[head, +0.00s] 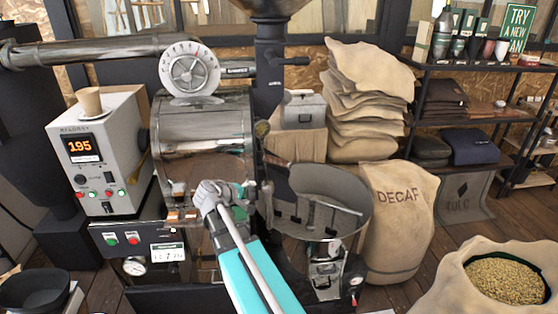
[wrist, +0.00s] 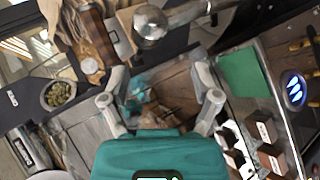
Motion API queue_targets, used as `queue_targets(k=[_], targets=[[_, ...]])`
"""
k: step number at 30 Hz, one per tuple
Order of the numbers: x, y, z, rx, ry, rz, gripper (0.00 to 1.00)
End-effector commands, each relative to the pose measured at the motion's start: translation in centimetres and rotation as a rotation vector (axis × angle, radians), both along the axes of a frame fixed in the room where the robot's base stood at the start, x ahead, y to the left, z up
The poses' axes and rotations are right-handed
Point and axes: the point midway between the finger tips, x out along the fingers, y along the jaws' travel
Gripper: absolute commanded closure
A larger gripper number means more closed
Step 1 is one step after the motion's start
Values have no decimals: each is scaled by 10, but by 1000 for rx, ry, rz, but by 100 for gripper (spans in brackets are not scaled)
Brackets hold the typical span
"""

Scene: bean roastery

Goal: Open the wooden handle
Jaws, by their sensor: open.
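My gripper (wrist: 160,92) is open in the wrist view. Its two grey fingers are spread and nothing is between them. In the head view my arm reaches up to the front of the roaster (head: 205,125), and the fingers cannot be made out there. Small reddish-brown pieces (head: 181,218) show just left of my wrist, low on the roaster's front. I cannot tell whether one is the wooden handle. In the wrist view a brown wooden-looking piece (wrist: 92,68) lies beyond the left finger, apart from it. Which part is the wooden handle is unclear.
A control box (head: 92,150) reading 195, with a cup (head: 89,103) on top, stands left. A round cooling bin (head: 350,185) is right of my arm. The DECAF sack (head: 398,225) and an open bean sack (head: 455,285) stand further right.

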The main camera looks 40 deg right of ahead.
Motion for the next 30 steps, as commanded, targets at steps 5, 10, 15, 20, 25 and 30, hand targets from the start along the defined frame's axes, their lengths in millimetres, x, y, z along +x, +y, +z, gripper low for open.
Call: queue_targets(k=[5,10,15,20,25,30], targets=[[16,-34,37,-182,27,34,20],[22,-47,53,-271,46,52,20],[23,-49,57,-292,50,58,20],[23,-49,56,-291,50,58,20],[24,-50,56,-290,50,58,20],[26,-56,53,-288,50,57,20]])
